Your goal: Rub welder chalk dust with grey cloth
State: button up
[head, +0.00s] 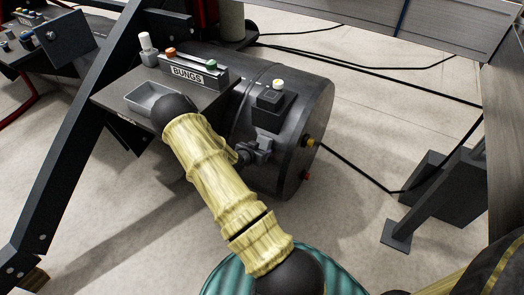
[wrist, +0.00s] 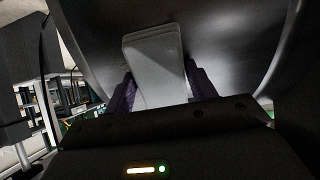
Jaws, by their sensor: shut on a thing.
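In the wrist view my gripper (wrist: 160,82) has its two dark purple fingers on either side of a flat, pale grey folded piece, which looks like the grey cloth (wrist: 155,58). It is shut on the cloth. The cloth's far edge lies against or just in front of a dark, smooth curved surface (wrist: 225,35); I cannot tell whether they touch. I cannot make out a clear patch of chalk dust. In the head view a black drum-shaped body (head: 312,125) lies beyond my arm. I cannot pick out my gripper or the cloth there.
A dark bench marked BUNGS (head: 187,74) with a shallow grey tray (head: 152,98) adjoins the drum. A small black box (head: 270,106) with a pale knob sits on top of the drum. Black cables (head: 365,168) run to a dark stand (head: 432,195). A slanted dark beam (head: 75,130) stands left.

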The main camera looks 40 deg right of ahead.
aim_at(275, 152)
jog(key=shift+w+a, duration=0.25)
jog(key=shift+w, duration=0.45)
jog(key=shift+w+a, duration=0.25)
jog(key=shift+w, duration=0.45)
jog(key=shift+s+d, duration=0.3)
jog(key=shift+s, duration=0.3)
jog(key=shift+s+d, duration=0.25)
jog(key=shift+s, duration=0.4)
jog(key=shift+s+d, duration=0.3)
jog(key=shift+s, duration=0.3)
jog(key=shift+s+d, duration=0.25)
jog(key=shift+s, duration=0.3)
jog(key=shift+s+d, duration=0.25)
jog(key=shift+s, duration=0.25)
jog(key=shift+s+d, duration=0.25)
jog(key=shift+s, duration=0.6)
